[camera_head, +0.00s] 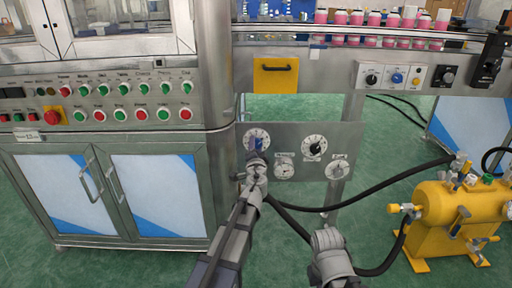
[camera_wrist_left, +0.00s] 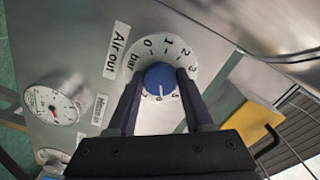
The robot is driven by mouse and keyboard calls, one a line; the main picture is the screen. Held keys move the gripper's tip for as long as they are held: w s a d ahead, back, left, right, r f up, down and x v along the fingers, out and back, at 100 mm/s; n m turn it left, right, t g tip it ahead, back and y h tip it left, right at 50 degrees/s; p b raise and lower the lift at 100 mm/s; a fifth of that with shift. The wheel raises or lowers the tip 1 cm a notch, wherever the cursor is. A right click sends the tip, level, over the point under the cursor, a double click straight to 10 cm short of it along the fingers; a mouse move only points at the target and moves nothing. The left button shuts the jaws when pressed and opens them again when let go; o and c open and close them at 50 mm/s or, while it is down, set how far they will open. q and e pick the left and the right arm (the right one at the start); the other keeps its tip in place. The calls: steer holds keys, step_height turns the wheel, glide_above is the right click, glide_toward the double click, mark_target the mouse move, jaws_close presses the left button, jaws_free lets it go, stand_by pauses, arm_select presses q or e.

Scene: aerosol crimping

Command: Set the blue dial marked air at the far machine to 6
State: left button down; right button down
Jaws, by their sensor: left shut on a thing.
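The blue dial (camera_head: 257,139) sits on a round white scale plate at the upper left of the metal gauge panel. In the left wrist view the blue knob (camera_wrist_left: 159,77) has a white mark pointing toward the bottom of the picture. The figures 0, 1, 2 and 3 show along the top and right of its scale; the lower figures are partly hidden and hard to read. A label starting "Air" (camera_wrist_left: 117,50) is beside it. My left gripper (camera_head: 257,153) is shut on the knob, one dark finger on each side. Of my right arm only a grey link shows; its fingers do not.
A second dial (camera_head: 314,146) with a black knob and two gauges (camera_head: 284,168) (camera_head: 337,169) share the panel. Black hoses run to a yellow tank (camera_head: 455,212) at right. Cabinet doors (camera_head: 155,195) stand left.

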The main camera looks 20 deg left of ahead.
arm_select(q)
steer(key=shift+m, duration=0.6)
steer(key=shift+c, duration=1.5)
jaws_free()
steer(key=shift+s, duration=0.15)
steer(key=v, duration=0.7)
steer(key=shift+s+d, duration=0.2)
steer(key=shift+s, duration=0.1)
